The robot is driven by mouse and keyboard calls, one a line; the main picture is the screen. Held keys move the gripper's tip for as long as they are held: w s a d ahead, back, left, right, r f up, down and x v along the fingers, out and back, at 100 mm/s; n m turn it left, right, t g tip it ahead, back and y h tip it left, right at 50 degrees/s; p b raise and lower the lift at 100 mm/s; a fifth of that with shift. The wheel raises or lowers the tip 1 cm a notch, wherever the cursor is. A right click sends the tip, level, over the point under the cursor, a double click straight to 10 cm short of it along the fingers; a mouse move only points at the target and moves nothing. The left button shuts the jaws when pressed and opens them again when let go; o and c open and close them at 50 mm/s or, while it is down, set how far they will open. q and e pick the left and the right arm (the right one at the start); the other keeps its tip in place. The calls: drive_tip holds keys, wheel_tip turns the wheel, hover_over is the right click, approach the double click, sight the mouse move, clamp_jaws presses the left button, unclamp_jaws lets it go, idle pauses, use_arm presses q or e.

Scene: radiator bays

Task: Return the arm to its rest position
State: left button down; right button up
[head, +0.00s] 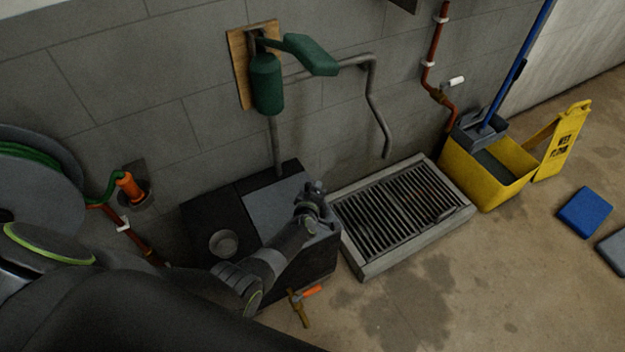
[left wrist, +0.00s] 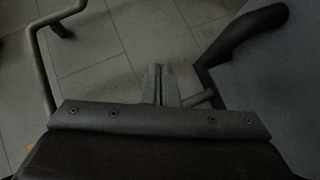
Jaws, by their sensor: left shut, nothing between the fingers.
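My left arm reaches in from the lower left of the head view. Its gripper (head: 314,190) is over the right part of a dark box-like unit with a grey top panel (head: 272,208). In the left wrist view the two fingers (left wrist: 160,84) are together, with nothing between them. Grey tiled or block surface shows behind them. A dark curved handle-like part (left wrist: 245,35) is to their right and a bent grey pipe (left wrist: 40,80) to their left. I cannot tell whether the gripper touches the unit. My right gripper is not in view.
A green pump-like fixture (head: 266,84) hangs on the wall above the unit. A floor grate (head: 352,262) lies to its right, below a bent pipe (head: 374,95). A brass-and-orange valve (head: 300,308) is on the floor. A yellow mop bucket (head: 480,188) stands farther right.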

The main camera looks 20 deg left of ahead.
use_arm(q)
drive_tip(key=s+d+r+p, duration=0.3)
drive_tip(key=s+r+p, duration=0.1)
drive_tip(key=shift+r, duration=0.4)
drive_tip(key=s+a+f+m+g+h, duration=0.1)
drive_tip(key=s+a+f+m+g, duration=0.25)
drive_tip(key=s+f, duration=0.6)
drive_tip(key=s+a+f+m+g, duration=0.2)
drive_tip(key=s+f+m, duration=0.3)
drive_tip(key=s, duration=0.8)
drive_tip(key=s+a+f+m+g+h, duration=0.1)
drive_tip(key=s+a+f+m+g, duration=0.2)
drive_tip(key=s+f, duration=0.65)
drive_tip(key=s+a+f+m+g+y, duration=0.1)
drive_tip(key=s+a+m+g, duration=0.2)
drive_tip(key=s, duration=1.5)
drive_tip(key=shift+s+a+f+g, duration=0.15)
drive_tip(key=shift+s+a+g, duration=0.15)
drive_tip(key=shift+a+g, duration=0.35)
